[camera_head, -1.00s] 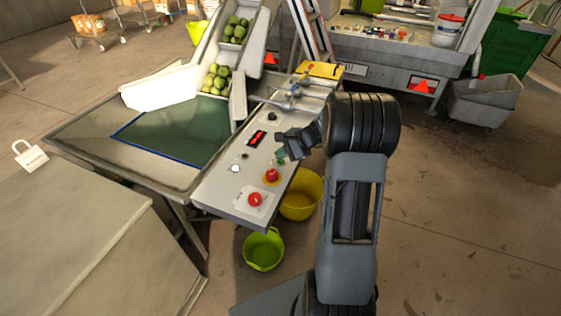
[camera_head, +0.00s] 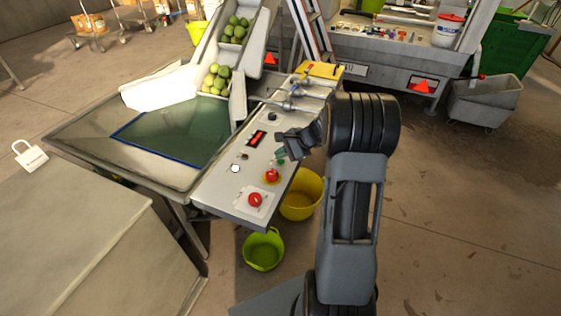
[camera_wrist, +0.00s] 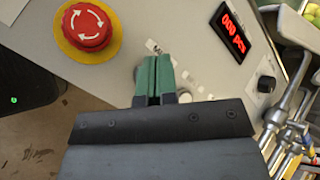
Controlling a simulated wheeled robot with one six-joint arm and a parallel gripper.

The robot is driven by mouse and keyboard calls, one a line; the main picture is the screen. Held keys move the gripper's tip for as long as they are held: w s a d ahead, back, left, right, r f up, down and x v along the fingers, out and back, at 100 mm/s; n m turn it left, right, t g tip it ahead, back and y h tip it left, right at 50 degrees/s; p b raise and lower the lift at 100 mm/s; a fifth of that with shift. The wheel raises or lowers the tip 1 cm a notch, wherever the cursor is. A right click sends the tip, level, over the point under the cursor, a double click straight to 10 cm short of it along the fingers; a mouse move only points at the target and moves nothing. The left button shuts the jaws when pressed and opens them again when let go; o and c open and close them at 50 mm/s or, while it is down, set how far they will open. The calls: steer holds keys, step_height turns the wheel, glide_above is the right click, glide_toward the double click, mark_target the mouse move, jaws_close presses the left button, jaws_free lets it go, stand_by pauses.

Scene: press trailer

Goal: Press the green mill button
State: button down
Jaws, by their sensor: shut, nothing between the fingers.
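The control panel (camera_head: 230,185) runs along the right side of the press table. A small green spot, which looks like the green mill button (camera_head: 281,161), shows on it between the red emergency stop and my gripper. My gripper (camera_head: 280,153) hangs just above the panel beside that spot; I cannot tell whether they touch. In the wrist view my green-tipped fingers (camera_wrist: 156,62) are shut together, with nothing between them, and point at the panel. No green button can be made out there; the fingers may hide it.
A red emergency stop (camera_wrist: 88,27) on a yellow ring is left of my fingers. A red digital display (camera_wrist: 231,33) and a black knob (camera_wrist: 266,84) lie right. Another red button (camera_head: 255,199) is at the panel's near end. Tubs (camera_head: 301,195) stand below.

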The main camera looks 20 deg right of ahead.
mark_target(282, 162)
steer(key=shift+f, duration=0.1)
steer(key=shift+f+b, duration=0.3)
steer(key=shift+b, duration=0.05)
steer(key=shift+f+b, duration=0.35)
steer(key=shift+f, duration=0.05)
stand_by(0.6)
steer(key=shift+r, duration=0.1)
steer(key=shift+r+p, duration=0.6)
steer(key=shift+r, duration=0.1)
steer(key=shift+r, duration=0.1)
steer(key=shift+r+p, duration=1.95)
steer(key=shift+r, duration=0.55)
steer(key=shift+f, duration=0.1)
